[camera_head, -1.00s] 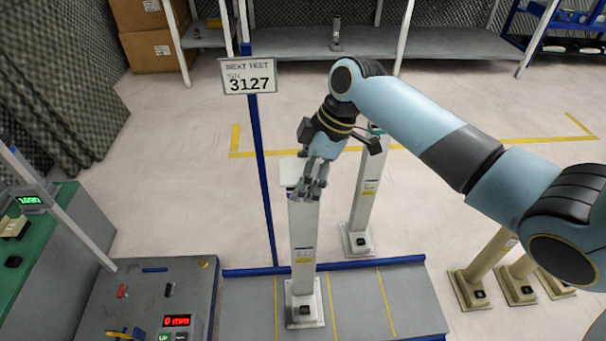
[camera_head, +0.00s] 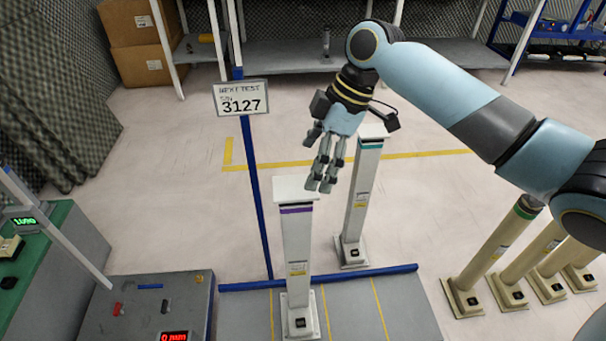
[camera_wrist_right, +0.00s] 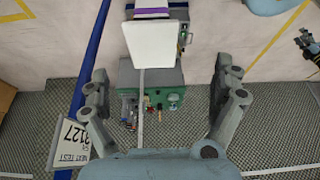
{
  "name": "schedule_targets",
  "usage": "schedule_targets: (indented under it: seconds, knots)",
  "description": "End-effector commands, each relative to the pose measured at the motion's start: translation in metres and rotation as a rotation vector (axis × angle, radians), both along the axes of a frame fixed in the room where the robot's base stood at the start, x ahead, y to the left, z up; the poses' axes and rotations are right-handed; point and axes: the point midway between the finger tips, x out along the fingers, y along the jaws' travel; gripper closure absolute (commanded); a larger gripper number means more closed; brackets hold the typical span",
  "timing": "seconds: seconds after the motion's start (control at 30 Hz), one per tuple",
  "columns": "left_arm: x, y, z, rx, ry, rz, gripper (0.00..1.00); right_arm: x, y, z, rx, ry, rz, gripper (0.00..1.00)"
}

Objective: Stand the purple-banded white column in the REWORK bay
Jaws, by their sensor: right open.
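The purple-banded white column (camera_head: 297,245) stands upright on a grey platform (camera_head: 350,315) divided by yellow lines. Its flat white top and the purple band below show clearly. My right gripper (camera_head: 322,182) is open and empty, just above and to the right of the column's top in the head view, with no clear contact. In the right wrist view the white top plate (camera_wrist_right: 151,46) lies beyond the spread fingers (camera_wrist_right: 161,80), with the purple band (camera_wrist_right: 150,13) at its edge. My left gripper is out of view. No REWORK label is readable.
A teal-banded white column (camera_head: 358,205) stands close behind, on the floor past the blue rail (camera_head: 350,276). Cream columns (camera_head: 495,245) stand at right. A blue post with a 3127 sign (camera_head: 241,98) rises left of the column. A control box (camera_head: 150,305) is at lower left.

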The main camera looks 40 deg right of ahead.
Motion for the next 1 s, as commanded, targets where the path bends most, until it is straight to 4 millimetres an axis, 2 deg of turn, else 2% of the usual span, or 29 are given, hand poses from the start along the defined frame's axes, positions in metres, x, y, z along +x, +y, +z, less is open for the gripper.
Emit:
schedule_targets:
  seconds: [0.03,0.2,0.33,0.37,0.47,0.57,0.6,0.67,0.7,0.77,0.8,0.87,0.9,1.0]
  knots:
    - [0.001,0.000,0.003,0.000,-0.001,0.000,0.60,-0.002,-0.003,0.008,-0.003,-0.001,0.001,0.04]
    - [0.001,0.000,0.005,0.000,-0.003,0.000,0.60,-0.004,-0.008,0.021,0.000,0.000,0.000,0.04]
    - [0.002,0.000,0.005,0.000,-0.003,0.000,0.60,-0.005,-0.009,0.016,0.001,0.006,-0.016,0.04]
    - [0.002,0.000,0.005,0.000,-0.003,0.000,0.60,-0.005,-0.010,0.010,0.002,0.012,-0.038,0.04]
    - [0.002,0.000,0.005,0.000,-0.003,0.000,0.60,-0.009,-0.020,-0.035,0.002,0.046,-0.181,0.04]
    - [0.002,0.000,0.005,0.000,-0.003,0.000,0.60,-0.028,-0.037,-0.111,-0.024,0.096,-0.403,0.04]
    - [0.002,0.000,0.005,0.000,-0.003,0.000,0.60,-0.045,-0.044,-0.147,-0.044,0.118,-0.496,0.04]
    - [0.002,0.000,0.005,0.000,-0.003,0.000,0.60,-0.080,-0.054,-0.202,-0.086,0.149,-0.633,0.04]
    - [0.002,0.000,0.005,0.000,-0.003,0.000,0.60,-0.109,-0.057,-0.237,-0.117,0.167,-0.713,0.04]
    - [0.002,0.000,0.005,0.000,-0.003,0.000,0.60,-0.159,-0.059,-0.283,-0.163,0.187,-0.810,0.04]
    - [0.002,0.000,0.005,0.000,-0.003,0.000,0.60,-0.194,-0.057,-0.309,-0.191,0.198,-0.860,0.04]
    - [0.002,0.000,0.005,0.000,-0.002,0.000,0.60,-0.246,-0.050,-0.340,-0.224,0.212,-0.914,0.04]
    - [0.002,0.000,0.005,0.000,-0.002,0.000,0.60,-0.279,-0.044,-0.355,-0.239,0.220,-0.941,0.04]
    - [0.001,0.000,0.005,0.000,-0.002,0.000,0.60,-0.347,-0.025,-0.379,-0.257,0.236,-0.978,0.04]
